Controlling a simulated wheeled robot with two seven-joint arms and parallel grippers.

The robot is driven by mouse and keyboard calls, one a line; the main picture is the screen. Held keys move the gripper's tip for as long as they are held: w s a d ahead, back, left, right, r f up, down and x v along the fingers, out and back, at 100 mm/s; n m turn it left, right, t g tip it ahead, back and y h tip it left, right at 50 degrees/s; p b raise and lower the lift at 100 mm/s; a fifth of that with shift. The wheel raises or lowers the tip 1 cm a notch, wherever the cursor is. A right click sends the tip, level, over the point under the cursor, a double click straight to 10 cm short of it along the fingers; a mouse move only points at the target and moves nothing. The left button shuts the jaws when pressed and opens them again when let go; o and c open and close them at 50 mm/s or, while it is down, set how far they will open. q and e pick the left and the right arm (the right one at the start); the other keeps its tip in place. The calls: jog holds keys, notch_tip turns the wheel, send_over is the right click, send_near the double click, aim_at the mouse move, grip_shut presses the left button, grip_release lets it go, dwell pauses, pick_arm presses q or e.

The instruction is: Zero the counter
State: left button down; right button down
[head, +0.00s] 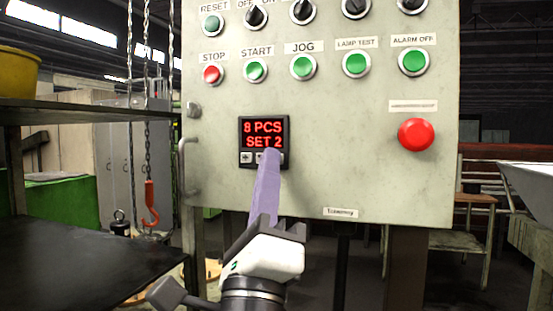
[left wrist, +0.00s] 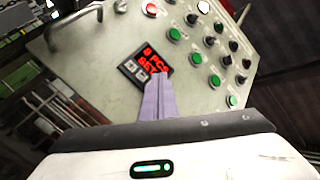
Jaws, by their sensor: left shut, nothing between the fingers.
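The counter (head: 264,135) is a small black unit on the grey control panel (head: 340,180), with red text reading "8 PCS SET 2" and a row of small buttons below. It also shows in the left wrist view (left wrist: 150,58). My left gripper (head: 270,154) is shut and empty, its purple fingers pointing at the counter's lower edge. The fingertips overlap the right part of the button row and hide some of it. I cannot tell whether they touch. In the left wrist view the fingertips (left wrist: 158,80) lie just below the display. My right gripper is not in view.
A green RESET button (head: 212,24), a red STOP button (head: 212,74), several green buttons and a large red button (head: 416,134) are on the panel. A dark shelf (head: 80,262) stands at left. A red hook (head: 151,203) hangs on a chain left of the panel.

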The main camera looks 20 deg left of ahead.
pick_arm(q)
jog(key=shift+w, duration=0.1)
dwell(0.4)
jog(key=shift+w, duration=0.35)
jog(key=shift+w, duration=0.15)
dwell(0.3)
jog(key=shift+s, duration=0.6)
